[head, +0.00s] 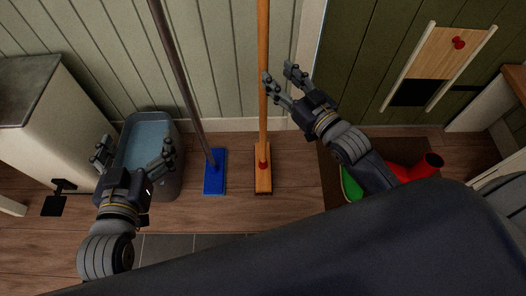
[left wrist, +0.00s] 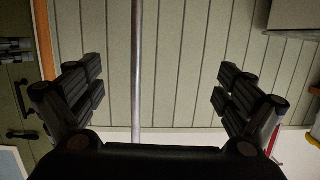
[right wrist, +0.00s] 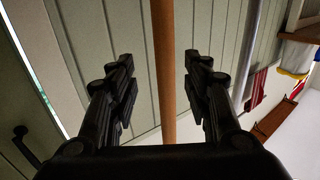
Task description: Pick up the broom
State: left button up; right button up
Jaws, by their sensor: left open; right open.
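The broom has an orange-brown wooden handle (head: 263,70) and a wooden head with a red collar (head: 263,181) on the floor. It stands upright near the panelled wall. My right gripper (head: 281,77) is open beside the handle in the head view. In the right wrist view the handle (right wrist: 166,70) runs between the open fingers (right wrist: 158,85), apart from both; how deep it sits is hard to tell. My left gripper (head: 134,155) is open and empty over the bin. In the left wrist view a grey pole (left wrist: 136,70) passes beyond its open fingers (left wrist: 152,92).
A mop with a grey pole (head: 182,75) and blue head (head: 215,172) stands left of the broom. A grey-blue bin (head: 165,130) stands under my left gripper. A pale cabinet (head: 45,130) is at left. Red and green items (head: 428,163) lie on a dark mat at right.

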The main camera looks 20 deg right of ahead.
aim_at(266, 67)
jog(key=x, duration=0.2)
jog(key=b+x, duration=0.1)
jog(key=x, duration=0.1)
jog(key=b+x, duration=0.1)
jog(key=x, duration=0.1)
jog(key=shift+s+a, duration=0.1)
jog(key=shift+a, duration=0.2)
pick_arm(q)
notch_tip(266, 67, up, 10)
jog(key=d+t+h, duration=0.1)
jog(key=t, duration=0.4)
jog(key=shift+d+t+h, duration=0.25)
jog(key=shift+t+h, duration=0.05)
jog(key=shift+t, duration=0.1)
pick_arm(e)
jog(key=shift+w+a+r, duration=0.1)
jog(key=shift+w+a, duration=0.05)
jog(key=shift+w, duration=0.25)
pick_arm(q)
jog(key=shift+w, duration=0.1)
pick_arm(e)
grip_shut()
